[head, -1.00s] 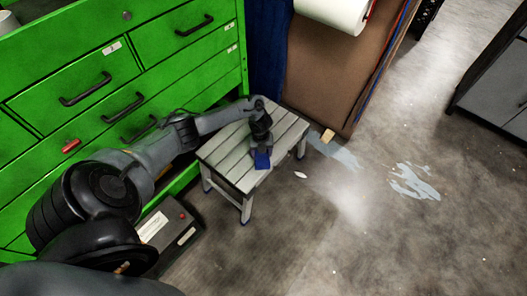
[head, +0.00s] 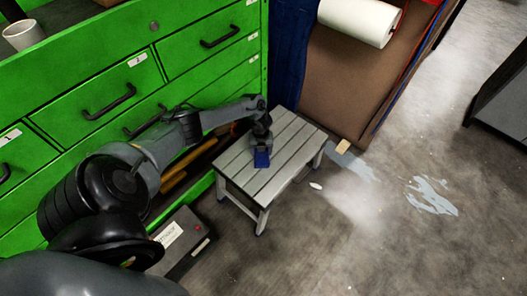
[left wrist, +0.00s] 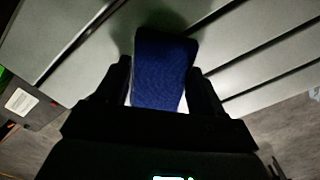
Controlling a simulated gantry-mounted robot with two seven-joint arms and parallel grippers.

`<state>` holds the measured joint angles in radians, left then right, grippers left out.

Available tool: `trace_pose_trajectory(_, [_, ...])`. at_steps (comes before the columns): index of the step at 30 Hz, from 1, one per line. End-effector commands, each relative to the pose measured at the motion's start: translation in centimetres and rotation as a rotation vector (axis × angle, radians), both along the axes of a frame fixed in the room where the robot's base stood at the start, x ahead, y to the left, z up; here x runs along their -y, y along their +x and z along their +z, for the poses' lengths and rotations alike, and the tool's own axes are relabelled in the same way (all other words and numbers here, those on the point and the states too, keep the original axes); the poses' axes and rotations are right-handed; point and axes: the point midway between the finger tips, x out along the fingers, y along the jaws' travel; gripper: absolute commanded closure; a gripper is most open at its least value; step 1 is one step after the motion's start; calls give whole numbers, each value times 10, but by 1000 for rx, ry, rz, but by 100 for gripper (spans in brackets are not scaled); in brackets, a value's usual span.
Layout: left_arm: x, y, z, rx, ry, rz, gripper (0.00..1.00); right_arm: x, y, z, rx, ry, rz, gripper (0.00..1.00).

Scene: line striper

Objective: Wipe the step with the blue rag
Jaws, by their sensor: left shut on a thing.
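The step (head: 290,150) is a low grey slatted stool in front of the green cabinet in the head view. The blue rag (head: 262,158) is on its slatted top, towards the left part. My left gripper (head: 262,148) points down over the step and is shut on the rag. In the left wrist view, the rag (left wrist: 163,70) shows between the dark fingers, against the grey slats (left wrist: 85,45). The rag seems to touch the slats, though its underside is hidden. My right gripper is not in view.
The green drawer cabinet (head: 95,65) stands close behind and left of the step. A dark box (head: 185,240) with a label sits on the floor at left. A beige block (head: 342,146) and pale floor patches (head: 432,195) are at right. Floor in front is mostly clear.

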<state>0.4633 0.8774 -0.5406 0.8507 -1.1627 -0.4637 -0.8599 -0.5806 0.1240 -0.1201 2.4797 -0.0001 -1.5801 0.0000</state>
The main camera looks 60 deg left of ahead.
Motion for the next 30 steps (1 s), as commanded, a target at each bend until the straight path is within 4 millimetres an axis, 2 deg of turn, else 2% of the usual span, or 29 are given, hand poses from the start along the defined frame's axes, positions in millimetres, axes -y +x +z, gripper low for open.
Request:
trace_pose_trajectory(2, [-3, -3, 1, -2, 1, 2, 60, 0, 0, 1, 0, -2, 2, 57])
trace_pose_trajectory(6, [-4, -4, 27, 0, 3, 2, 60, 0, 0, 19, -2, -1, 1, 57])
trace_pose_trajectory(21, [-8, -9, 71, 0, 2, 13, 60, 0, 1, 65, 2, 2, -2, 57])
trace_pose_trajectory(25, [-8, -10, 80, -1, 1, 15, 60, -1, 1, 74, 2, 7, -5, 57])
trace_pose_trajectory(30, [-8, -11, 81, -1, 1, 16, 60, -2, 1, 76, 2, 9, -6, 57])
